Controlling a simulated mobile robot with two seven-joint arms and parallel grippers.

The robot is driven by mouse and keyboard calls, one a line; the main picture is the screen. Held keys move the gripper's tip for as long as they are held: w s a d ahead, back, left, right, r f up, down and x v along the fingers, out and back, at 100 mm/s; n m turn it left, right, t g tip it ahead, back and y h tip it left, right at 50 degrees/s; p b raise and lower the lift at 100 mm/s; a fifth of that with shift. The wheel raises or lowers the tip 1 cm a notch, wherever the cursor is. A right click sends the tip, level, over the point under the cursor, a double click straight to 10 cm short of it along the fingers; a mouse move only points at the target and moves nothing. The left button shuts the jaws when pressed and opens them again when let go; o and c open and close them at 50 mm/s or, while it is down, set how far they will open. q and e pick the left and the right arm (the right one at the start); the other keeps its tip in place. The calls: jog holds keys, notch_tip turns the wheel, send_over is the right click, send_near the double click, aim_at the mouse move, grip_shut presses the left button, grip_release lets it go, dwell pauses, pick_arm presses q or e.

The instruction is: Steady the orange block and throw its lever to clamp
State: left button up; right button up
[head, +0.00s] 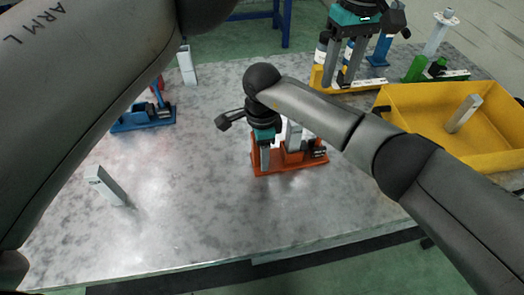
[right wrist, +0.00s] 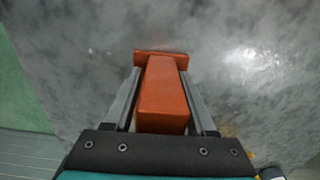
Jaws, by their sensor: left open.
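The orange block (head: 291,166) stands on the metal table near the middle. A pale upright part (head: 294,136) and a dark piece (head: 318,152) on it show in the head view, partly behind my right arm. My right gripper (head: 265,160) points down at the block's left end. In the right wrist view its fingers (right wrist: 162,80) lie along both sides of the block's orange upright (right wrist: 163,100), apparently closed on it. Which part is the lever is unclear. My left gripper (head: 343,80) is open at the upper right, pointing down by a yellow block, away from the orange one.
The yellow block (head: 320,82) stands at the back. A blue block (head: 143,119) stands left and a green one (head: 415,70) back right. A yellow tray (head: 440,97) holding a grey piece (head: 464,113) lies at right. Another grey piece (head: 103,183) stands front left. The front middle is clear.

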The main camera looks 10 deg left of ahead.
grip_shut()
dwell(1.0)
